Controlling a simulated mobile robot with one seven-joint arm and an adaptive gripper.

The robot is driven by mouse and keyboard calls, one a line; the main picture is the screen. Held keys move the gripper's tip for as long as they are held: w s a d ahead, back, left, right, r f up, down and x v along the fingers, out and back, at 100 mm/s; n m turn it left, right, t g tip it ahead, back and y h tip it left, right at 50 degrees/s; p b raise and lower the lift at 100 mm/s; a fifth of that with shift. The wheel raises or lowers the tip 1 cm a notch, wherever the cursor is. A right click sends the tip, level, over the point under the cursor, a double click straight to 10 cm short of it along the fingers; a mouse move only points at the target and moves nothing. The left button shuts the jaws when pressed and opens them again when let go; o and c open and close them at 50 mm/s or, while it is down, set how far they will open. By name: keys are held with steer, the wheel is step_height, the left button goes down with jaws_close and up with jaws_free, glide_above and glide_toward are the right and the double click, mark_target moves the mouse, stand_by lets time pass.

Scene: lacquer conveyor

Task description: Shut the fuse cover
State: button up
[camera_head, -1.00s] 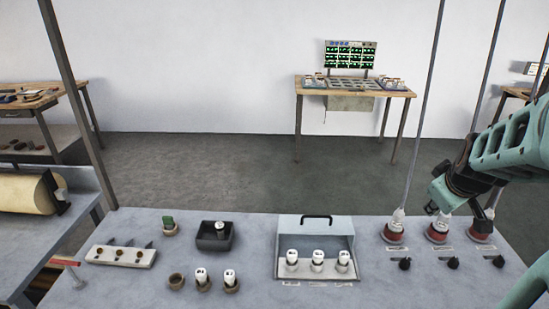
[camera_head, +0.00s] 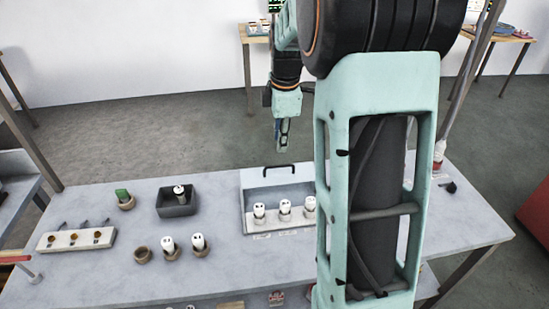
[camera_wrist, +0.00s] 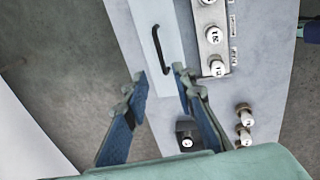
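The fuse cover (camera_head: 263,179) is a pale lid standing up at the back of the fuse box, with a dark handle (camera_head: 279,166) along its top edge. White fuses (camera_head: 284,208) stand exposed in a row in front of it. My gripper (camera_head: 283,147) points down above and just behind the handle. In the wrist view the cover (camera_wrist: 147,35) and its handle (camera_wrist: 161,50) lie just beyond my fingertips (camera_wrist: 160,78). The fingers are apart with nothing between them. My forearm hides the right end of the box in the head view.
On the bench (camera_head: 110,275) left of the box are a dark grey bin (camera_head: 178,206) holding a white fuse, loose fuses in round holders (camera_head: 198,243), a green piece (camera_head: 122,195) and a pale hook strip (camera_head: 75,239). A red-based part (camera_head: 438,163) stands at right.

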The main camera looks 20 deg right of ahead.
mark_target(279, 166)
steer(key=f, duration=0.3)
steer(key=w+f, duration=0.1)
steer(key=f, duration=0.2)
steer(key=w+f, duration=0.1)
steer(key=f, duration=0.3)
steer(key=shift+d, duration=0.25)
steer(key=shift+c, duration=0.5)
jaws_close()
steer(key=shift+s+r, duration=0.1)
steer(key=shift+o, duration=0.5)
jaws_free()
step_height(279, 166, up, 12)
steer(key=s, duration=0.2)
steer(key=shift+s+a, duration=0.15)
steer(key=shift+a, duration=0.1)
